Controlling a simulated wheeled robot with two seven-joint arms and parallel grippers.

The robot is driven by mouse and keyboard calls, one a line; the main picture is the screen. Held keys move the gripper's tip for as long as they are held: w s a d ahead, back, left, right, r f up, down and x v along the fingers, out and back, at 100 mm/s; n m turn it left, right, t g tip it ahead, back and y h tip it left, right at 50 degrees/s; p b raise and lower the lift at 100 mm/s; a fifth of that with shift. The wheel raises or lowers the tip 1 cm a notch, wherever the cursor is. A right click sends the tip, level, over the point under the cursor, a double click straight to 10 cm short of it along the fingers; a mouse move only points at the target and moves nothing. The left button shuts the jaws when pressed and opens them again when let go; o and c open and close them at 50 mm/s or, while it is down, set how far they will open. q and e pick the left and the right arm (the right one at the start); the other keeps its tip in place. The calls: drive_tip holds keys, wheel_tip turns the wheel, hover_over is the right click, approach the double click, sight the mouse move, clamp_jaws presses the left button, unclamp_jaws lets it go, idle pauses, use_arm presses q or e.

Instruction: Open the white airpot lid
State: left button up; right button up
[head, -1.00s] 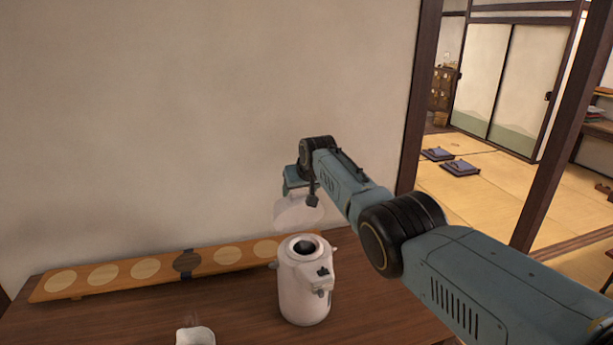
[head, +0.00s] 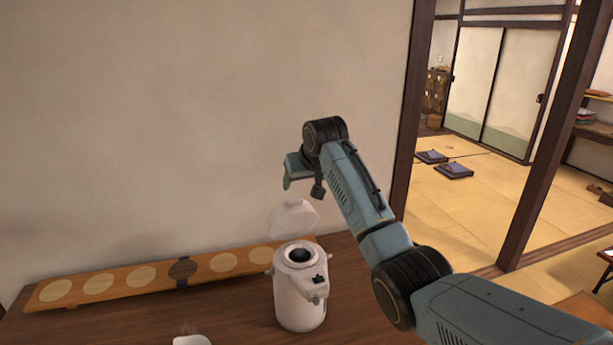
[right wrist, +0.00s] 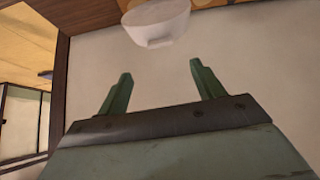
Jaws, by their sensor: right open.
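The white airpot (head: 299,300) stands upright on the dark wooden table, with its round dark opening showing on top. Its white lid (head: 293,219) stands raised and tilted back behind the opening. My right gripper (head: 288,180) is above the lid and apart from it, against the wall. In the right wrist view the right gripper (right wrist: 155,85) has its two green fingers spread with nothing between them. The lid (right wrist: 157,24) shows beyond the fingertips there. My left gripper is not in view.
A long wooden board with round discs (head: 140,276) lies along the wall, behind and left of the airpot. A white cup (head: 191,340) is at the bottom edge, steaming. A dark post (head: 408,130) rises to the right of the plain wall.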

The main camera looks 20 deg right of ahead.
drive_tip(key=shift+v, duration=1.4)
